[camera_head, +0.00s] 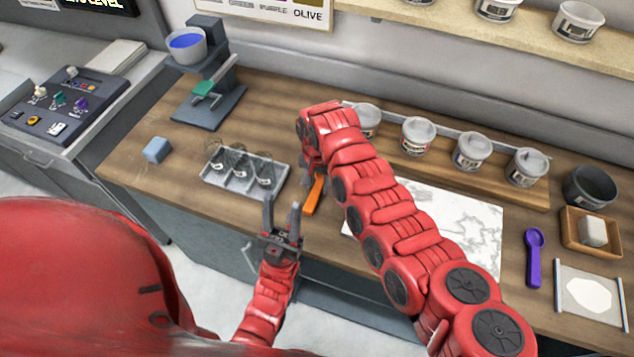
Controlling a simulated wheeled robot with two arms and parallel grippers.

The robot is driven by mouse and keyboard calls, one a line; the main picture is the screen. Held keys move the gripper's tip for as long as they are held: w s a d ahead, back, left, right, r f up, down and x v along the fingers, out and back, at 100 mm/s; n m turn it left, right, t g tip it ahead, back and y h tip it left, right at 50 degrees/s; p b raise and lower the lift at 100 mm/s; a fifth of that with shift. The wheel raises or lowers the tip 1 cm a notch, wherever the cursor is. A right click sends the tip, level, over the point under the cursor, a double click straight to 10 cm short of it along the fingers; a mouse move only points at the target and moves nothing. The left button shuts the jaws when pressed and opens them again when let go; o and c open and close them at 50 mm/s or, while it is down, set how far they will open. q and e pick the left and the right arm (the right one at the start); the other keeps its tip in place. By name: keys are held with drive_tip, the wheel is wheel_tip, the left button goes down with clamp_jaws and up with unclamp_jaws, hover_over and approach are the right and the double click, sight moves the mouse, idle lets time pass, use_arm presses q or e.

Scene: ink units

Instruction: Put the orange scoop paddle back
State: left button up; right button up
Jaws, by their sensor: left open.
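The orange scoop paddle (315,195) shows as a short orange strip at the table's front edge, just right of the grey tray. Its upper end is hidden by my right arm. My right gripper (306,165) is at the end of the red arm from the right, just above the paddle. It is mostly covered by its own wrist, so I cannot tell whether it touches or grips the paddle. My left gripper (282,212) points up, open and empty, in front of the table edge, left of and nearer than the paddle.
A grey compartment tray (212,179) sits left of the paddle, with a blue block (157,150) further left. A marble slab (470,212) lies right, beside a purple scoop (535,257). Several lidded tubs (418,136) line the back.

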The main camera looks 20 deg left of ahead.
sight(317, 189)
drive_tip(key=shift+o, duration=0.2)
drive_tip(key=shift+r, duration=0.25)
wheel_tip(317, 189, up, 12)
drive_tip(key=b, duration=0.3)
drive_tip(key=shift+f, duration=0.25)
